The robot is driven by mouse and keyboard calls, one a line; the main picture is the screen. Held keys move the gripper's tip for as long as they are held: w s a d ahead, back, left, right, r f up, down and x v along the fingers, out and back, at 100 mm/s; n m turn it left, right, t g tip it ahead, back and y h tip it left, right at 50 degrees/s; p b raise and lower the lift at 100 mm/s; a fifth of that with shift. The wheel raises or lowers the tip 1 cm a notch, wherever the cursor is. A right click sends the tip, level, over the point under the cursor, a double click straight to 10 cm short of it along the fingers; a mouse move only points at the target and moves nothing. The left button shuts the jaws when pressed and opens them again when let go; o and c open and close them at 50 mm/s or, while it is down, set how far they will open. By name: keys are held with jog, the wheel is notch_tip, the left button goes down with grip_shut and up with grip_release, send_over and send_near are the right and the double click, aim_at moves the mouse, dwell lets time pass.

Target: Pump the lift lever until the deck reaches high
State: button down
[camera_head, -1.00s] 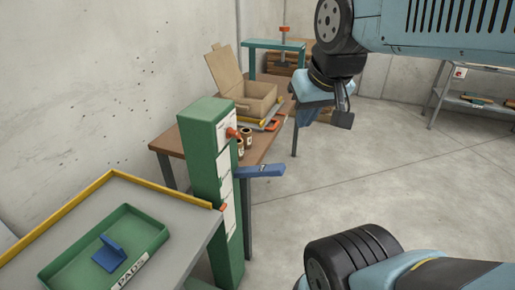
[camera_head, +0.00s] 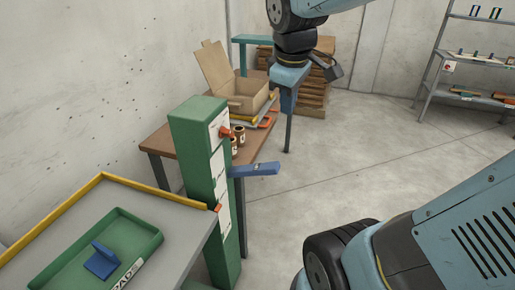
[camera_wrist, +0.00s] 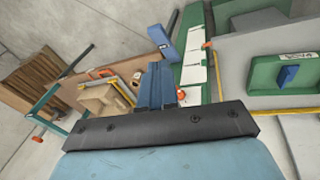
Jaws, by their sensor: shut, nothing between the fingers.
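The blue lift lever (camera_head: 255,169) sticks out to the right from the green column (camera_head: 193,170), roughly level. The column carries white label plates and two orange markers, an upper one (camera_head: 227,132) and a lower one (camera_head: 217,208). The grey deck (camera_head: 185,217) with a yellow rim stands left of the column, near the lower marker's height. My gripper (camera_head: 287,103) is shut and empty, pointing down above and beyond the lever, apart from it. In the wrist view my shut fingers (camera_wrist: 155,85) show with the lever (camera_wrist: 164,38) just past them.
A green tray (camera_head: 150,247) marked PADS holds a blue part on the deck. Behind the column, a brown table (camera_head: 160,141) bears an open cardboard box (camera_head: 250,93) and small jars. A shelf (camera_head: 440,92) stands at right. The floor between is clear.

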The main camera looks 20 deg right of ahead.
aim_at(271, 165)
jog(key=w+a+f+n+g+h, duration=0.1)
jog(key=w+f+n+g, duration=0.1)
jog(key=w+f+n, duration=0.4)
jog(key=w+a+f+n+g+h, duration=0.1)
jog(key=w+a+f+n+g, duration=0.1)
jog(key=w+f+n, duration=0.4)
jog(key=w+n+g, duration=0.1)
jog(key=w+n, duration=0.3)
jog(key=n, duration=0.4)
jog(key=shift+a+f+g, duration=0.3)
jog(key=shift+f, duration=0.1)
jog(key=shift+w, duration=0.1)
jog(key=x, duration=1.4)
jog(key=shift+d, duration=0.2)
